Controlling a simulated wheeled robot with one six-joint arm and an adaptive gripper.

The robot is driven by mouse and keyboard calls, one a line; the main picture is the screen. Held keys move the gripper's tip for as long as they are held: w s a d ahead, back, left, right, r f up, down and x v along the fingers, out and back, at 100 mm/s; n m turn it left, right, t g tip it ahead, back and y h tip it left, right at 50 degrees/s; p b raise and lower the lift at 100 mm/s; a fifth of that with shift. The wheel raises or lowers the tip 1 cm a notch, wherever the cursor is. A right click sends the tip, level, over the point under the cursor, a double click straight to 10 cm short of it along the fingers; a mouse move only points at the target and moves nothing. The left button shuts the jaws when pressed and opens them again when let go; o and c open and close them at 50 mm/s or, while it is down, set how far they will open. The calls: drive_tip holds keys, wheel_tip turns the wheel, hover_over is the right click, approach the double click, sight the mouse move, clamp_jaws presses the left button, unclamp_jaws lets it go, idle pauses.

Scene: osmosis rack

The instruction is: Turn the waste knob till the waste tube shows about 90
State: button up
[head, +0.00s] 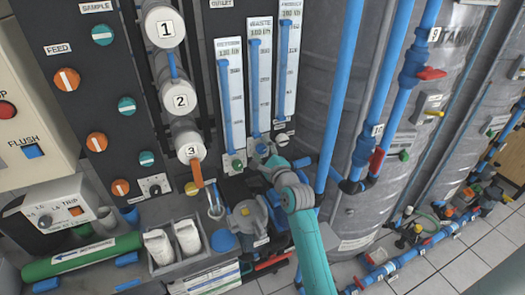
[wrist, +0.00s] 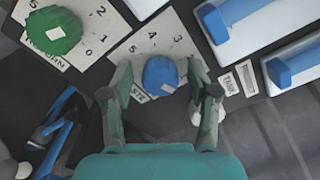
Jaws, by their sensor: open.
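The waste knob is a small blue knob (wrist: 160,75) on a white dial plate (wrist: 180,42) with numbers, partly covered, its label ending in "STE". My gripper (wrist: 163,84) is open, with one finger on each side of the blue knob. Whether the fingers touch it I cannot tell. In the head view my gripper (head: 272,163) is at the foot of the tubes, just below the blue knob (head: 262,149). The middle tube (head: 255,85) is headed by a label that seems to read WASTE. Its blue column stands high, but its scale is too small to read.
Two more tubes (head: 231,105) (head: 288,65) flank the middle one. A grey pump (head: 247,217) is just below left of my gripper.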

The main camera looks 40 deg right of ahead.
drive_tip(key=v, duration=1.2)
idle(0.3)
drive_tip(key=s+a+f+n+g+y, duration=0.2)
drive_tip(key=s+a+f+n, duration=1)
drive_tip(key=s+a, duration=0.45)
drive_tip(key=s+a+r+n+y, duration=0.1)
drive_tip(key=s+a+n, duration=0.2)
drive_tip(key=s+n, duration=0.5)
drive_tip(key=s+a+r+n+y, duration=0.1)
drive_tip(key=s+a+n, duration=0.3)
drive_tip(key=s+n, duration=0.4)
drive_tip(key=s+y, duration=0.1)
drive_tip(key=s, duration=0.5)
drive_tip(key=shift+r+g, duration=0.15)
drive_tip(key=shift+g, duration=0.15)
